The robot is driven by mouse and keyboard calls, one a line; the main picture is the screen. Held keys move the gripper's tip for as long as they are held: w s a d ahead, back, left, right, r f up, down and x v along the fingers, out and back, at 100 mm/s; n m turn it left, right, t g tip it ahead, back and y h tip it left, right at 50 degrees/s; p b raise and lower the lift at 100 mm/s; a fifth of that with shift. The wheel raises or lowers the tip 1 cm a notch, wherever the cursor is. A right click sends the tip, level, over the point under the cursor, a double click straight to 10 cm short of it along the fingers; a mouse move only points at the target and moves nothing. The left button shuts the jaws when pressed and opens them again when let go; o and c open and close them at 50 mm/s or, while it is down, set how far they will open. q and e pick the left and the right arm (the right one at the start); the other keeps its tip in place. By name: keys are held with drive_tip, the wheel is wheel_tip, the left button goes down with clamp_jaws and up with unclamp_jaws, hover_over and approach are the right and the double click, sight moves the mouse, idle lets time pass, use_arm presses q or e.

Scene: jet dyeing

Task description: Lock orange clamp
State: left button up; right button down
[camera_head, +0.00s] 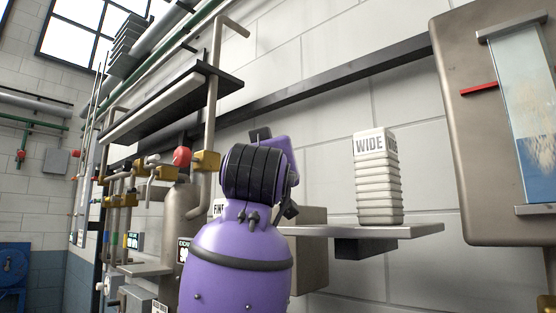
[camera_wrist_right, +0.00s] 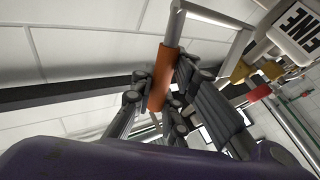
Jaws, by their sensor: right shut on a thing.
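The orange clamp shows in the right wrist view as an orange sleeve (camera_wrist_right: 161,78) on a grey bar that runs up to the top edge. My right gripper (camera_wrist_right: 166,108) has its dark fingers on both sides of the orange part and is shut on it. The lower end of the orange part is partly covered by the fingers. In the head view my purple right arm fills the middle and hides the gripper and the clamp. My left gripper is not in view.
A white ribbed block marked WIDE (camera_head: 378,180) stands on a shelf (camera_head: 425,231) right of my arm. A metal panel with a glass window (camera_head: 470,130) is at the far right. Pipes with yellow fittings (camera_head: 207,162) and a red knob (camera_head: 182,156) are left of my arm.

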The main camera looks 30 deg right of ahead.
drive_tip(key=shift+f, duration=0.1)
drive_tip(key=c, duration=1.7)
unclamp_jaws()
drive_tip(key=v, duration=1.2)
